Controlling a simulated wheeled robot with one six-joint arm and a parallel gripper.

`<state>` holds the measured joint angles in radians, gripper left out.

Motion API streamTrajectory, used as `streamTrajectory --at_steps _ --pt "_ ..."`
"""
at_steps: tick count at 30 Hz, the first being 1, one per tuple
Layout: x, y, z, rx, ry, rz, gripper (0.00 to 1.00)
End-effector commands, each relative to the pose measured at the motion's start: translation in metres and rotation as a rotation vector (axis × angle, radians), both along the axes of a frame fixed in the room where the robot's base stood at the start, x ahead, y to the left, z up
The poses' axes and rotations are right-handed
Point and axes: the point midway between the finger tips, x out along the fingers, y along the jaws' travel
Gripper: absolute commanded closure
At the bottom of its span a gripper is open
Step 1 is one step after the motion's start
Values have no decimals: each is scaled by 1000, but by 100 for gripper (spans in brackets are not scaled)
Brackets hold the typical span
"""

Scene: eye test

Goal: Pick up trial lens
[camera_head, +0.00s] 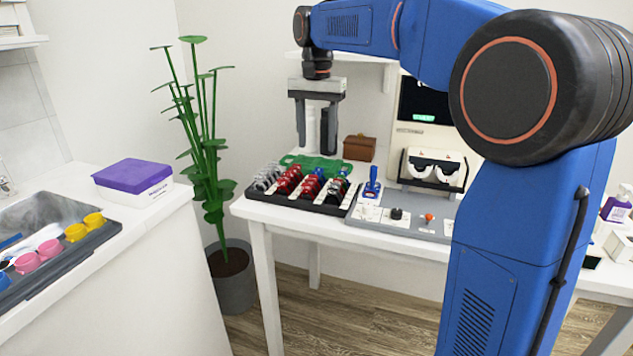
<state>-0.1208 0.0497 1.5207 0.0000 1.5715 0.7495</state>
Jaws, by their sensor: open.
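Trial lenses with red, blue, black and clear rims (290,180) stand in rows in a black tray (268,200) at the left end of the white table. I cannot tell single lenses apart clearly at this size. My gripper (317,152) points down above the back of the tray, near its right part. Its two grey fingers are apart, and I see no lens between them. A white bottle-like shape shows behind the fingers.
A grey control panel with a blue joystick (372,185) adjoins the tray on the right. Behind are a green object (305,163), a brown box (359,147) and an eye-test machine (434,170). A potted plant (232,280) stands left of the table. My arm hides the table's right part.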

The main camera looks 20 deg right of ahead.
Motion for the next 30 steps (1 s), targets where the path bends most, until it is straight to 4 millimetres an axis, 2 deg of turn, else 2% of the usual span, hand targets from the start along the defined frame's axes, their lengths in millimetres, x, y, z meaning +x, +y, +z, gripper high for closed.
streamTrajectory --at_steps 1,6,14,24,30 --pt "-1 0 -10 0 3 0 48" --pt "0 0 -34 0 1 0 48" --pt "0 0 -50 0 0 0 48" --pt "-2 1 -92 0 1 0 48" --pt "-2 1 -98 0 0 0 48"
